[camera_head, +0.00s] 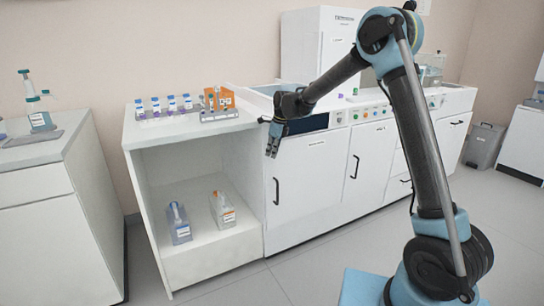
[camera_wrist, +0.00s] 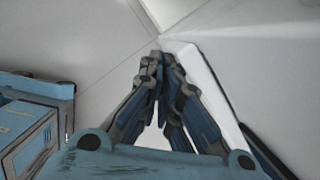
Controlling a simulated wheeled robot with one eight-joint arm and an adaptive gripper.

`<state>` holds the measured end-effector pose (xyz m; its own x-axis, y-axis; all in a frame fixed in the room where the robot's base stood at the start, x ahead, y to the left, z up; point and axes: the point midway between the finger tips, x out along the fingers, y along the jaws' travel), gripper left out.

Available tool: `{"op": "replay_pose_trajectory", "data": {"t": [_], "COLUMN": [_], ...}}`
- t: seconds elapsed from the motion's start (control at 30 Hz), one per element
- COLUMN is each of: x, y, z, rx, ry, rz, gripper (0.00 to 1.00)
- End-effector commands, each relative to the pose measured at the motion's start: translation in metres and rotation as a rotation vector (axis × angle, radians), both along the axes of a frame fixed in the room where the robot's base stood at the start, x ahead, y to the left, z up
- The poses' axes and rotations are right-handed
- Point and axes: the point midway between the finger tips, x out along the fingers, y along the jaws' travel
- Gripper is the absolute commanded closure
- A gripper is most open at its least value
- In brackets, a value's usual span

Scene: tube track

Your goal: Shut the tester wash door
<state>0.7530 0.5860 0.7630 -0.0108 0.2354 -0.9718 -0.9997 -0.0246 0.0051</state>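A white cabinet door (camera_head: 318,185) with a small label and a black vertical handle (camera_head: 276,191) is under the counter, right of an open shelf bay. Which panel is the tester wash door cannot be read; I cannot tell whether this one stands ajar. My gripper (camera_head: 272,143) points down at this door's upper left corner, with its fingers close together and nothing seen between them. In the wrist view my gripper (camera_wrist: 160,58) has its fingertips together beside a white panel edge (camera_wrist: 192,58). Whether they touch it is unclear.
The open bay (camera_head: 150,205) holds a blue-capped bottle (camera_head: 179,224) and an orange-capped bottle (camera_head: 223,210). Blue-capped tubes (camera_head: 172,104) and an orange rack (camera_head: 220,99) stand on the counter above. A separate cabinet (camera_head: 50,200) stands at left. The floor (camera_head: 300,275) in front is clear.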

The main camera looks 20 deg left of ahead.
Motion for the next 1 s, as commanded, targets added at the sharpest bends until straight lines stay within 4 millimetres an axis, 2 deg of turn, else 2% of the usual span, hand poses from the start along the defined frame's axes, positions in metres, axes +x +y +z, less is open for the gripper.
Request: {"op": "replay_pose_trajectory", "data": {"t": [0.03,0.5,0.63,0.83,1.0], "x": [0.004,0.004,-0.001,-0.015,-0.019], "y": [0.006,0.006,-0.004,-0.033,-0.040], "z": [0.001,0.002,0.002,0.001,0.030], "rx": [0.012,0.015,0.014,0.005,0.004], "ry": [-0.007,-0.005,-0.004,0.000,0.001], "rz": [-0.002,-0.002,-0.003,-0.005,-0.007], "gripper": [1.00,1.00,1.00,1.00,1.00]}}
